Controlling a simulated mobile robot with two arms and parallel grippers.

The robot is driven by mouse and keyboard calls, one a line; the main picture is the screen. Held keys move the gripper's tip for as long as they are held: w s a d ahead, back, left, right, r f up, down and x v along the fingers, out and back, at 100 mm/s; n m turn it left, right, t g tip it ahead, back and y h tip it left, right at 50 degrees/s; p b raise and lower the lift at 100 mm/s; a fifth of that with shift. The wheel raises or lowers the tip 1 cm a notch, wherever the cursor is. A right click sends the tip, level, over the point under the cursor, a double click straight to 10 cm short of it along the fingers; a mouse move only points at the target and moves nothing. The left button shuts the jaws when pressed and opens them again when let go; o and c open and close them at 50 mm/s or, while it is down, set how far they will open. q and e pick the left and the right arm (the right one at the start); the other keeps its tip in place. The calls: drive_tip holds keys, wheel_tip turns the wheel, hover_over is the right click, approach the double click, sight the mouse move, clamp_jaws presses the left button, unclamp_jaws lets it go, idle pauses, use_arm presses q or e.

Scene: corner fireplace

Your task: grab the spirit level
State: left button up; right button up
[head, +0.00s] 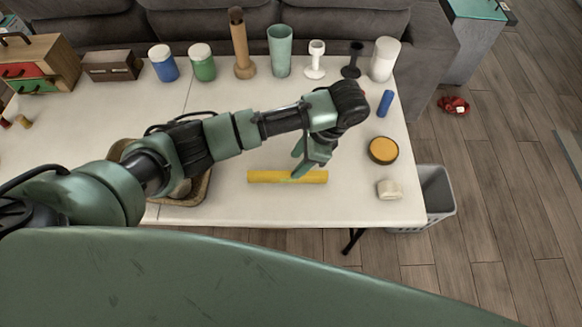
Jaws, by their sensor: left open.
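A yellow bar, which looks like the spirit level (265,177), lies flat on the white table near its front edge, running left to right in the head view. My left gripper (299,166) points down over the right half of the bar, with its fingers apart. One finger overlaps the bar in the picture; I cannot tell whether it touches it. My left arm comes in from the left and reaches across the table above the bar. My right gripper is not in view.
A yellow-topped round tin (383,150), a blue cylinder (386,103) and a pale block (389,190) lie to the right. Jars, vases and candle holders line the back. A tray (199,190) sits partly under my arm. A grey bin (438,195) stands beside the table.

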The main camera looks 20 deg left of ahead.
sight(288, 174)
use_arm(q)
drive_tip(key=shift+s+a+f, duration=0.15)
drive_tip(key=shift+a+f, duration=0.1)
drive_tip(key=shift+f, duration=0.05)
drive_tip(key=x, duration=0.6)
drive_tip(key=shift+a+f+p, duration=0.1)
drive_tip(key=shift+f+p, duration=0.25)
drive_tip(key=shift+f, duration=0.05)
clamp_jaws()
